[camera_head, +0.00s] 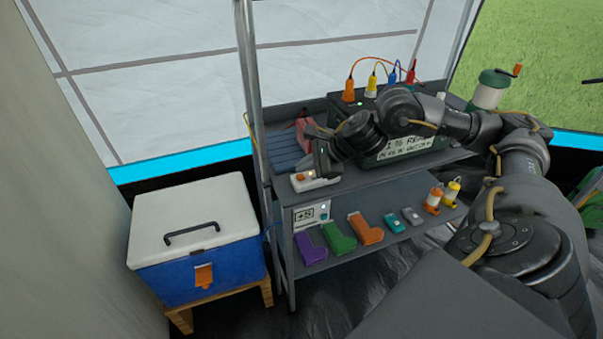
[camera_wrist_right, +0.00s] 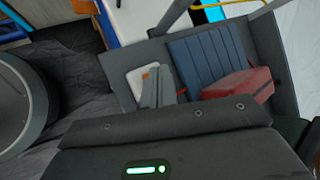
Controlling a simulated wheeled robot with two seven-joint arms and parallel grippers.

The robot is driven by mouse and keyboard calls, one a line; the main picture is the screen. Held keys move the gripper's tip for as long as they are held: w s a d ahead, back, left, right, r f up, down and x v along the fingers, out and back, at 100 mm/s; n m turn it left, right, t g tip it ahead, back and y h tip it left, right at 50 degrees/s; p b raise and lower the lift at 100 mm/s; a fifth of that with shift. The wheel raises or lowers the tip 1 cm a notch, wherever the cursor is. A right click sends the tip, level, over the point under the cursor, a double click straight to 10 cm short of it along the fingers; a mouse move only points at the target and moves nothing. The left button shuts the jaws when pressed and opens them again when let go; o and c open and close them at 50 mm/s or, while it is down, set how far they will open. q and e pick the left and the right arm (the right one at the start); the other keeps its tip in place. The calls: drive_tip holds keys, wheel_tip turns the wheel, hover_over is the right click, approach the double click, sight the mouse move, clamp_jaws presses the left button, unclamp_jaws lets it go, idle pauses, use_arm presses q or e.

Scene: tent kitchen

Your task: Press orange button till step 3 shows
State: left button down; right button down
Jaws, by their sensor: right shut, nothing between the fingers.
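A small white box (camera_head: 325,184) with an orange button (camera_head: 300,175) on top sits at the near left corner of the upper shelf. The box (camera_wrist_right: 136,82) and its button (camera_wrist_right: 146,75) also show in the right wrist view. My right gripper (camera_head: 318,174) is shut and empty, pointing down at the box, with its fingertips right beside the button. The fingers (camera_wrist_right: 157,88) partly cover the box in the wrist view, and I cannot tell whether they touch it. A small white display panel (camera_head: 306,216) with dark symbols hangs below the shelf. My left gripper is out of view.
A dark device with a lit screen (camera_head: 410,146) and coloured plugs stands behind my right arm. A red item (camera_wrist_right: 236,84) lies on a blue ribbed panel (camera_wrist_right: 200,58). Coloured holders (camera_head: 338,237) line the lower shelf. A blue cooler (camera_head: 200,265) stands left.

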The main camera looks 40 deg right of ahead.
sight(304, 177)
drive_tip(key=shift+r, duration=0.1)
drive_tip(key=shift+r+p, duration=0.65)
drive_tip(key=shift+r, duration=0.2)
wheel_tip(304, 177, up, 3)
drive_tip(key=shift+r+p, duration=0.2)
drive_tip(key=shift+p, duration=1.05)
drive_tip(key=shift+f, duration=0.1)
idle(1.0)
